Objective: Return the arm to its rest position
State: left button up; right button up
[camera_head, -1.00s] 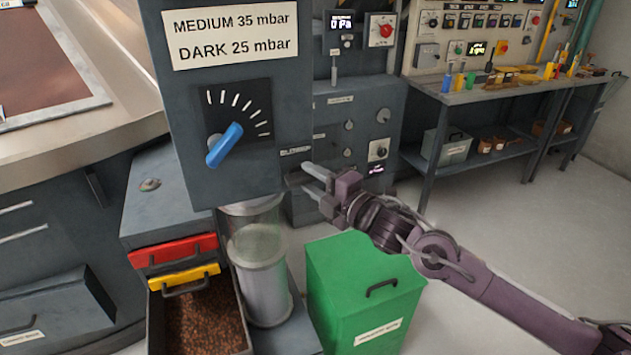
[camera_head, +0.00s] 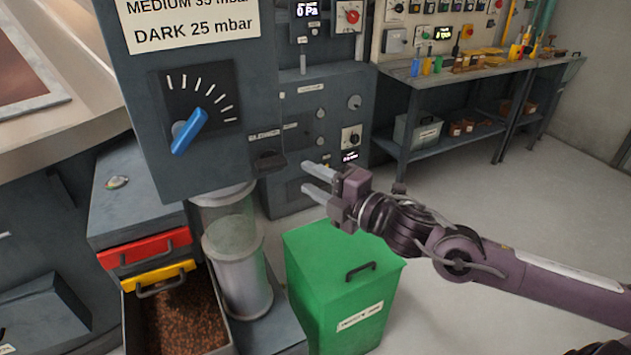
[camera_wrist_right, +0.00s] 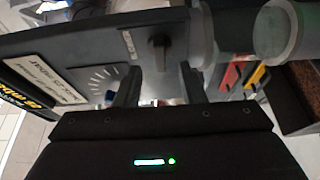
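My right gripper (camera_head: 318,180) reaches in from the right in the head view. Its two fingers are spread apart with nothing between them. It hangs just right of the grey control box (camera_head: 215,90), apart from it, near a small dark knob (camera_head: 268,160) on the box's lower right edge. The right wrist view shows the two dark fingers (camera_wrist_right: 158,88) apart, with the box's panel and the small dark knob (camera_wrist_right: 159,50) in front of them. My left gripper is not in either view.
A blue-handled dial (camera_head: 189,130) is on the box. A green lidded bin (camera_head: 340,290) stands below my right gripper. Glass cylinders (camera_head: 238,265) and a bean-filled drawer (camera_head: 180,315) are at lower left. A workbench (camera_head: 470,75) stands behind; floor at right is clear.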

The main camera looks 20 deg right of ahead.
dwell(0.4)
